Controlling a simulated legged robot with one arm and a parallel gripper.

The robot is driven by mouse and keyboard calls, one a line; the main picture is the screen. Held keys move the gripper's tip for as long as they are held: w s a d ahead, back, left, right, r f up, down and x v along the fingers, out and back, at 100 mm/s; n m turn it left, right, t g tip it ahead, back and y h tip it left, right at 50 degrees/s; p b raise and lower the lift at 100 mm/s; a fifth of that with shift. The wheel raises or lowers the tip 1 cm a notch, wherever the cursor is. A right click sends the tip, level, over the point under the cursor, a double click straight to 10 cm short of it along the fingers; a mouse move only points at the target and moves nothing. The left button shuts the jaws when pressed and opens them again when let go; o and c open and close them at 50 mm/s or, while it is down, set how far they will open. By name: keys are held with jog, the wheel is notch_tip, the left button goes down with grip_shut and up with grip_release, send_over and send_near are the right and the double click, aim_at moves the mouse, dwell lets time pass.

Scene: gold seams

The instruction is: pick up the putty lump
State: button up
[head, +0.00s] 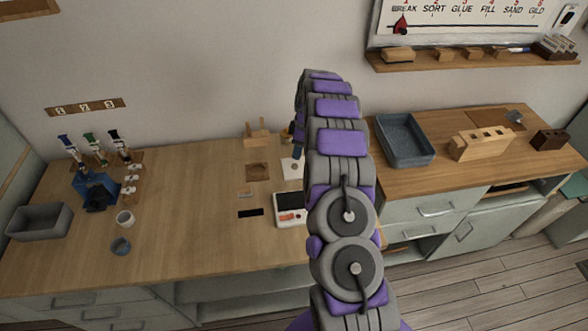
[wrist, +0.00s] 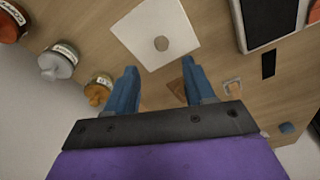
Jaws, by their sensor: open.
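The putty lump, a small grey-brown round blob (wrist: 161,44), lies on a white square sheet (wrist: 183,30) in the wrist view. My gripper (wrist: 159,68) is open, with its two blue fingers spread and nothing between them. The lump appears just beyond the fingertips, roughly centred between them and apart from both. In the head view the white sheet (head: 288,172) shows beside my arm on the wooden bench. My arm hides most of my gripper there.
Labelled jars with red (wrist: 10,27), white (wrist: 57,63) and orange (wrist: 98,91) contents stand left of the sheet. A white device with a dark screen (head: 290,201) lies nearer on the bench. A wooden stand (head: 257,137) is behind.

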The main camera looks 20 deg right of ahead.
aim_at(295, 165)
notch_tip(295, 165, down, 3)
jog(key=shift+w+a+f, duration=0.1)
jog(key=shift+w+f, duration=0.05)
jog(key=f, duration=0.1)
jog(key=f+b, duration=0.1)
jog(key=f, duration=0.1)
jog(key=f+b, duration=0.1)
jog(key=f, duration=0.1)
jog(key=shift+w+a, duration=0.1)
jog(key=shift+a, duration=0.3)
jog(key=shift+r, duration=0.1)
grip_shut()
